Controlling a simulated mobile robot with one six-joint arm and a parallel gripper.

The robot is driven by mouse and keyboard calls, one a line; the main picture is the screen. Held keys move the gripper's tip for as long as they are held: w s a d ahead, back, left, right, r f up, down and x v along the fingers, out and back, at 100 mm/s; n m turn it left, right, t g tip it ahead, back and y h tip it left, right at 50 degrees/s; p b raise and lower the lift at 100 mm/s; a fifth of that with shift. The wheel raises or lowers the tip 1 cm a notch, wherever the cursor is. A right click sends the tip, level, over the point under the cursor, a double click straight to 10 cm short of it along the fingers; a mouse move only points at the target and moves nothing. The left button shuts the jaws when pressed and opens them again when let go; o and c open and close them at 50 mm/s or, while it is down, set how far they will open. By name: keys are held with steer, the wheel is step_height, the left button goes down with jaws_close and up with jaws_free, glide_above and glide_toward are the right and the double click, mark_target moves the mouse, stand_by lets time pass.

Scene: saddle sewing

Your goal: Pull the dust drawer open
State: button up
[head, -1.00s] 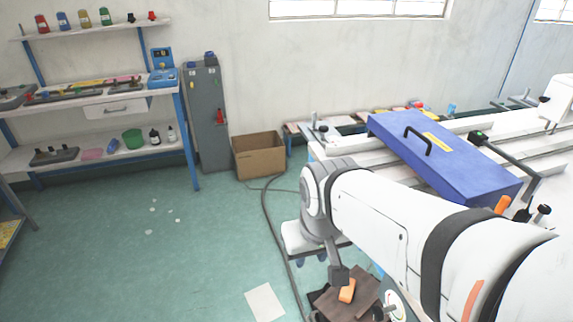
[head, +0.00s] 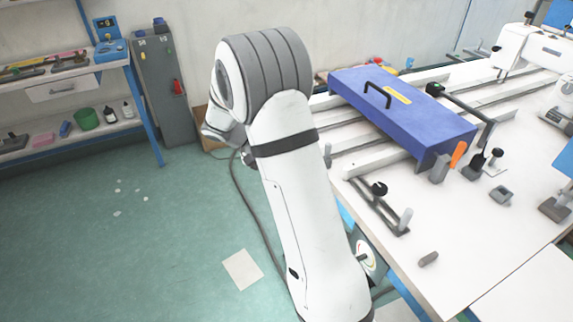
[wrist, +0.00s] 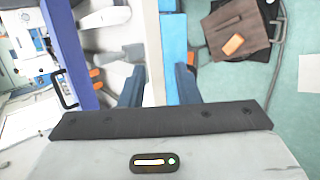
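A white drawer front (head: 62,90) with a dark pull handle sits under the left workbench top in the head view, and it looks shut. I cannot tell whether this is the dust drawer. A blue box (head: 405,115) with a black handle on top lies on the white table; it also shows at the left in the wrist view (wrist: 77,60). My gripper (wrist: 159,86) is open and empty in the wrist view, its two dark fingers apart above the table's blue edge. In the head view, my arm hides the gripper.
The white table (head: 450,260) carries clamps and tools at the right. A brown stack (wrist: 238,30) with an orange block lies low beside the table edge. A grey cabinet (head: 163,95) stands at the back. A cable crosses the green floor (head: 120,250), otherwise largely clear at left.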

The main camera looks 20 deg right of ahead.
steer(key=w+d+f+n+t+h, duration=0.1)
steer(key=w+f+t+h, duration=0.35)
steer(key=w+f, duration=0.95)
steer(key=shift+g+h, duration=0.75)
steer(key=shift+g, duration=0.2)
steer(key=d+f, duration=0.1)
steer(key=d, duration=0.1)
steer(key=s+d+f+p, duration=0.1)
steer(key=d, duration=0.2)
steer(key=d+f, duration=0.1)
steer(key=d, duration=0.1)
steer(key=shift+s+d+f, duration=0.2)
steer(key=shift+s+d, duration=0.1)
jaws_close()
